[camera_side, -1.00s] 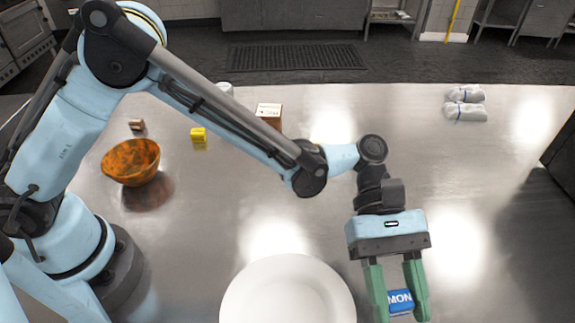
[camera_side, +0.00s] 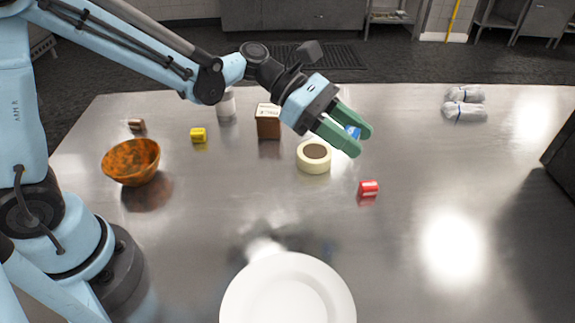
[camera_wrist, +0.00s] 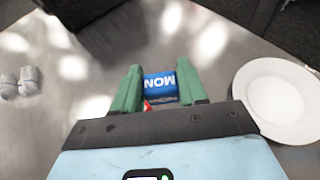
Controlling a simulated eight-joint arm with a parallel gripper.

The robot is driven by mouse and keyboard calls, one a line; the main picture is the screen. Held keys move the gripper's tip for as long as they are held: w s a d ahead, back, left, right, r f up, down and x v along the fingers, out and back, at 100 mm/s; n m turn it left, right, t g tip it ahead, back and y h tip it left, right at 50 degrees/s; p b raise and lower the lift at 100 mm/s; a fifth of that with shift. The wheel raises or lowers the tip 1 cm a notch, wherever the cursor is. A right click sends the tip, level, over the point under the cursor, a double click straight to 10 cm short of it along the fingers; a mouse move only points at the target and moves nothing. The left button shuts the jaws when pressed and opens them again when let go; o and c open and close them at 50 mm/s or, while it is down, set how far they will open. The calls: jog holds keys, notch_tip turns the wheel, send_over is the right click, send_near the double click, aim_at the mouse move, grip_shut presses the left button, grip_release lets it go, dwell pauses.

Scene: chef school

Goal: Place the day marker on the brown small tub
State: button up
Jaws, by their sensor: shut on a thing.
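My gripper (camera_side: 357,141) is shut on the day marker (camera_side: 353,131), a small blue block. In the side view the fingers hide most of it. In the wrist view the marker (camera_wrist: 161,87) shows white "MON" lettering, upside down, between the green fingers. The gripper is tilted, pointing down to the right, above the table. A brown, box-shaped small tub (camera_side: 268,127) with a pale top stands on the table, left of my gripper in the side view. I see nothing on top of it. The tub is not visible in the wrist view.
A tape roll (camera_side: 313,158) lies below my gripper in the side view, with a red block (camera_side: 368,188) to its right. A yellow block (camera_side: 198,135), an orange-brown bowl (camera_side: 131,162) and a whitish container (camera_side: 226,106) are leftward. A white plate (camera_side: 288,295) is in front. White bundles (camera_side: 465,103) lie back right.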

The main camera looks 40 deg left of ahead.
jog(key=w+a+r+n+t+y, duration=0.1)
jog(key=w+a+n+t+y, duration=0.15)
jog(key=a, duration=0.55)
jog(key=w+a+r+n+t+y, duration=0.1)
jog(key=a+n+t, duration=0.3)
jog(key=a, duration=0.4)
send_over(269, 110)
jog(key=f, duration=0.6)
jog(key=shift+s+d+f, duration=0.1)
jog(key=shift+s+d, duration=0.05)
jog(key=shift+d, duration=0.2)
jog(key=shift+w+a+f, duration=0.2)
jog(key=shift+a+f, duration=0.1)
jog(key=shift+a, duration=0.1)
jog(key=shift+f, duration=2)
jog(key=o, duration=1)
jog(key=shift+f, duration=0.15)
